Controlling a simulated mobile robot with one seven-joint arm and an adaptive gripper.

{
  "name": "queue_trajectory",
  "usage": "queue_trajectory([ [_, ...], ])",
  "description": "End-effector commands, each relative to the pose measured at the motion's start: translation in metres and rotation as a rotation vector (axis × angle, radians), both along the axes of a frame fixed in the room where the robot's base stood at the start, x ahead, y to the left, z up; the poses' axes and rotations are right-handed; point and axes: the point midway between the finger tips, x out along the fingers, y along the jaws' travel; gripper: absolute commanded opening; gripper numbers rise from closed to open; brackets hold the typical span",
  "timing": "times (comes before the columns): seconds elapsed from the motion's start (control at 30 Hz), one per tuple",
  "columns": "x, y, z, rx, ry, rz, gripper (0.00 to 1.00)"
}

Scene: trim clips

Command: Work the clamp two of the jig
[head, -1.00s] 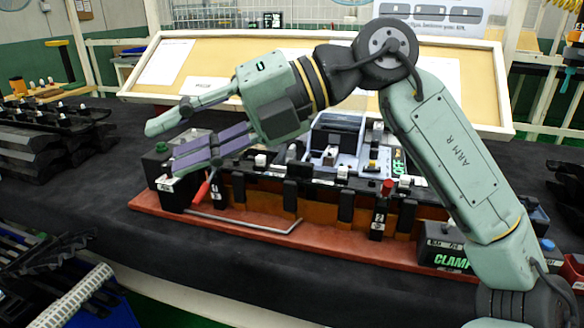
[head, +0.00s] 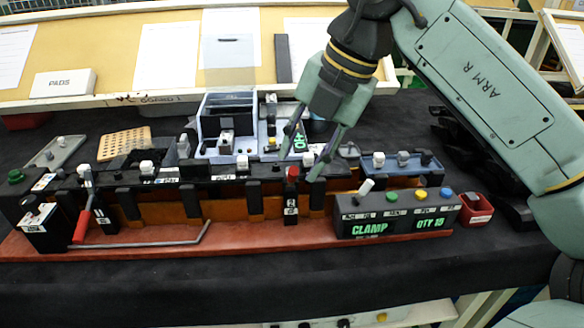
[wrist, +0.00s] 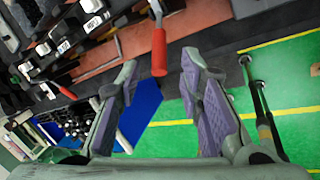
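The jig is a long red base (head: 260,238) carrying a row of black clamp blocks on an orange bar. A clamp with a red handle (head: 292,174) stands near the middle, its label (head: 290,208) too small to read surely. I take it for clamp two. The red handle also shows in the wrist view (wrist: 159,52), ahead of and between the fingertips, apart from both. My gripper (head: 299,168) is open and empty, pointing down over this clamp. Its purple-padded fingers also show in the wrist view (wrist: 160,62). Another clamp with a red lever (head: 82,226) is at the left end.
A control box reading CLAMP (head: 392,214) sits on the jig's right end, with a small red bin (head: 475,209) beside it. A grey-blue fixture (head: 226,125) stands behind the jig. A bent metal rod (head: 160,242) lies along the front. Dark table is clear in front.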

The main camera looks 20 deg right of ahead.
Motion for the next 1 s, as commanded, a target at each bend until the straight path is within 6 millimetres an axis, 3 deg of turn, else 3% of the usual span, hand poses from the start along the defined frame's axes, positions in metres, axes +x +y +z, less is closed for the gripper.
queue_trajectory([
  [0.3,0.011,0.012,-0.041,0.001,0.001,0.003,0.34],
  [0.67,0.013,0.013,-0.047,0.001,-0.002,0.002,0.34],
  [1.0,0.012,0.013,-0.047,0.001,-0.001,0.002,0.12],
])
